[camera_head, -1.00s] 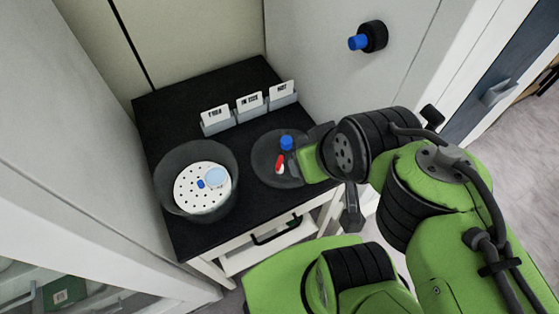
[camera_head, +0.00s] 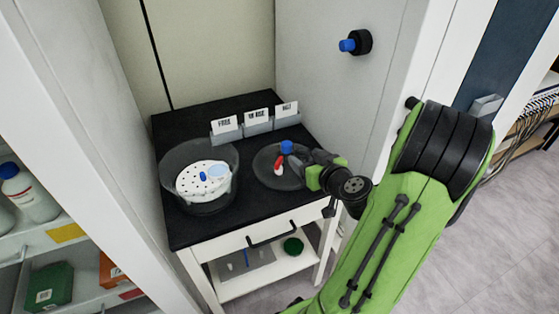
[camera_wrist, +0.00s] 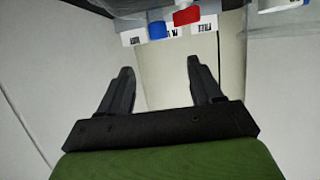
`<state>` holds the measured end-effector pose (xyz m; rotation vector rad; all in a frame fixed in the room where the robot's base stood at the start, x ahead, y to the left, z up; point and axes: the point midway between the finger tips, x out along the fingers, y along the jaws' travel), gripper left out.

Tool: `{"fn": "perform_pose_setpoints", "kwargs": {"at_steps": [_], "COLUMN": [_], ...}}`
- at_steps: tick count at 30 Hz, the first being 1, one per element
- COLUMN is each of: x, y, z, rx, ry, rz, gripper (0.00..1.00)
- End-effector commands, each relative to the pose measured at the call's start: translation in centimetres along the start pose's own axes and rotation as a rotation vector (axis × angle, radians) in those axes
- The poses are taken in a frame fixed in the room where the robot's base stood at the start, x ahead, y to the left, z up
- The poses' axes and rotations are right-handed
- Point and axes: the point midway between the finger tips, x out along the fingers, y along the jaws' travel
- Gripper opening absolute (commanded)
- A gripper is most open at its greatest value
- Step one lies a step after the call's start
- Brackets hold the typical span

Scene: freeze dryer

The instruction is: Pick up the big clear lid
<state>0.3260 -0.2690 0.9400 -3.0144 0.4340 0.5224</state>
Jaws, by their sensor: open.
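The big clear lid (camera_head: 268,178) is a see-through, smoky disc lying on the black tabletop, right of a clear bowl. It has a blue knob (camera_head: 287,147) and a red part (camera_head: 279,166). My gripper (camera_head: 295,156) is at the lid's right side, close to the knob, and partly covers the lid's edge. In the wrist view my gripper (camera_wrist: 160,72) is open with nothing between its fingers. The blue knob (camera_wrist: 156,30) and red part (camera_wrist: 187,16) show there beyond the fingertips, apart from them. Contact with the lid is not visible.
The clear bowl (camera_head: 168,190) holds a white perforated plate (camera_head: 190,188). Several label cards in a grey holder (camera_head: 258,128) stand behind the lid. A wall with a blue-tipped black knob (camera_head: 358,42) rises at the right, and a shelf unit stands left. The black tabletop's front is clear.

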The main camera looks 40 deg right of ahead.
Motion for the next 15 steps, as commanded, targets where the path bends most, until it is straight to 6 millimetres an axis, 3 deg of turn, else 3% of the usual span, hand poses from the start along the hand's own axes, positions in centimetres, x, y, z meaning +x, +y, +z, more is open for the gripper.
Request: {"fn": "perform_pose_setpoints", "kwargs": {"at_steps": [2, 9, 15], "x": [0.8, 6.9, 9.5], "y": [-0.3, -0.2, -0.1], "z": [-0.5, -0.1, 0.1], "rx": [0.002, -0.004, -0.003], "ry": [-0.01, -0.007, -0.007], "rz": [-0.005, -0.004, -0.002], "gripper": [0.65, 0.65, 0.65]}}
